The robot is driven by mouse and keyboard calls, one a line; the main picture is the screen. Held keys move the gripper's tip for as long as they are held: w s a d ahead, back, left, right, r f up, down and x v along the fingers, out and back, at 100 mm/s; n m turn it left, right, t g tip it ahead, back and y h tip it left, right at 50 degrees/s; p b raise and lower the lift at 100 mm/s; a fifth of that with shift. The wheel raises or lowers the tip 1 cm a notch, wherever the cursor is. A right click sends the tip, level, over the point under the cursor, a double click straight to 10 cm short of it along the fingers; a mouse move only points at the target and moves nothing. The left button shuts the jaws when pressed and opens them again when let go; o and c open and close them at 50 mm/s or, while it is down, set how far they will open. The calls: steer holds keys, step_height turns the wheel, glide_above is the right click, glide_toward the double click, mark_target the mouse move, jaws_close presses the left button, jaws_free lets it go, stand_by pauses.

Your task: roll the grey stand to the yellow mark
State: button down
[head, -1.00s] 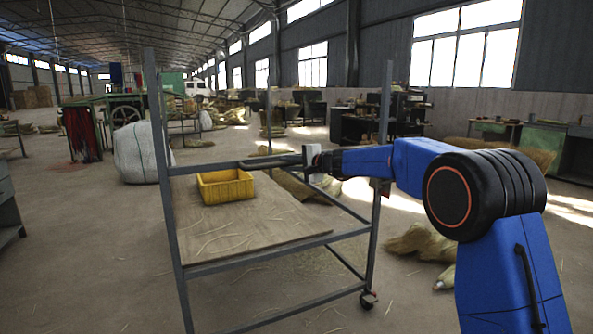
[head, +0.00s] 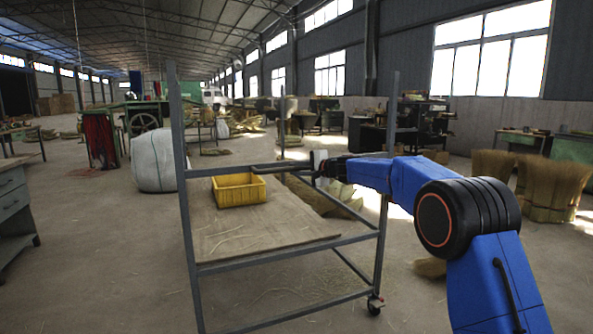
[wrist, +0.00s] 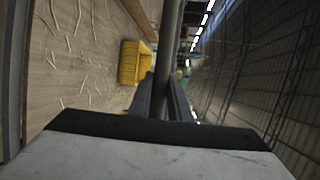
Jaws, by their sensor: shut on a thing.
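The grey stand (head: 290,241) is a metal frame on castors with tall corner posts and a wooden shelf (head: 225,229). A yellow crate (head: 239,189) sits on the shelf; it also shows in the wrist view (wrist: 134,63). My gripper (head: 312,164) is at the stand's upper rail (head: 225,171), at the right side of the frame. In the wrist view my gripper (wrist: 162,98) has its two fingers on either side of the grey bar (wrist: 169,45), shut on it. I see no yellow mark on the floor in these views.
A white sack (head: 158,157) stands behind the stand on the left. A grey drawer cabinet (head: 14,212) is at the left edge. Straw bundles (head: 550,188) stand at the right, and more straw lies behind the stand. Bare floor shows left of the stand.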

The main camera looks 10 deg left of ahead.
steer(key=shift+w, duration=0.2)
steer(key=c, duration=1.6)
jaws_free()
steer(key=shift+c, duration=0.2)
steer(key=v, duration=1.7)
steer(key=shift+d, duration=0.1)
steer(key=shift+s, duration=0.1)
